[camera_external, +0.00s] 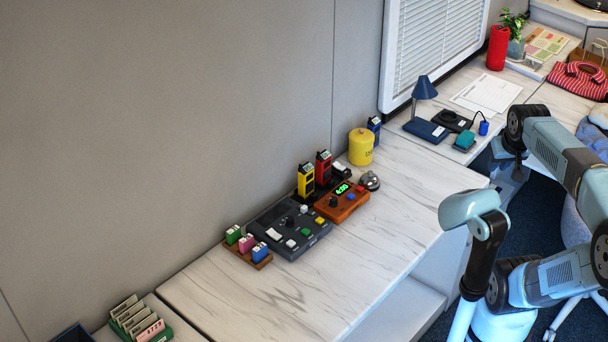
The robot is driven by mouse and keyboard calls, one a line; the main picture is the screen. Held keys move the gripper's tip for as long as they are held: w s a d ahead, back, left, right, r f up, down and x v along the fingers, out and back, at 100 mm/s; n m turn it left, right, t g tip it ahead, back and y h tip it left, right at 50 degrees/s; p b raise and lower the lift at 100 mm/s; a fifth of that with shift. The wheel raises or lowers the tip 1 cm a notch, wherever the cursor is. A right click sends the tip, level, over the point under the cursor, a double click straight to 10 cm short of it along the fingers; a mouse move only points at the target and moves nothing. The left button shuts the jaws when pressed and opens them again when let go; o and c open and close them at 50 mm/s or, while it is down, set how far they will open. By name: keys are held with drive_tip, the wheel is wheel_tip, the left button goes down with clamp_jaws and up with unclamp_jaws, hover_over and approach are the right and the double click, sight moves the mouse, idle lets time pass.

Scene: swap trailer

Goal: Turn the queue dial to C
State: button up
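An orange box (343,202) with a lit green display stands on the marble-patterned counter. It has a dark round knob (334,201) and small blue and red buttons. Beside it at left lies a dark grey panel (264,226) with another dark knob (289,221) and white, green and yellow keys. Lettering is too small to read, so I cannot tell which knob is the queue dial or where it points. My gripper (508,180) seems to hang at the right, past the counter's front edge, well apart from both boxes. Its fingers are too small and partly hidden to judge.
Yellow and red handsets (306,180) stand behind the panel. A bell (370,181) and yellow canister (361,147) are right of the orange box. A block rack (247,246) is at left. The counter's front part (400,225) is clear. A blue lamp (424,88) stands farther back.

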drive_tip(key=o, duration=0.6)
drive_tip(key=w+a+n, duration=0.1)
drive_tip(key=w+a, duration=0.1)
drive_tip(key=w, duration=0.1)
drive_tip(key=w+a+n, duration=0.2)
drive_tip(key=w+a, duration=0.1)
drive_tip(key=w+a+n+g, duration=0.1)
drive_tip(key=w+a, duration=0.1)
drive_tip(key=w, duration=0.2)
drive_tip(key=shift+a+f+y, duration=0.3)
drive_tip(key=shift+y, duration=0.1)
drive_tip(key=shift+c, duration=0.2)
drive_tip(key=n+g+y, duration=0.4)
drive_tip(key=n+g, duration=0.1)
drive_tip(key=n, duration=0.8)
hover_over(290, 218)
drive_tip(key=d, duration=0.6)
wheel_tip(290, 218, down, 22)
drive_tip(key=x, duration=1.3)
drive_tip(key=shift+w, duration=0.25)
clamp_jaws()
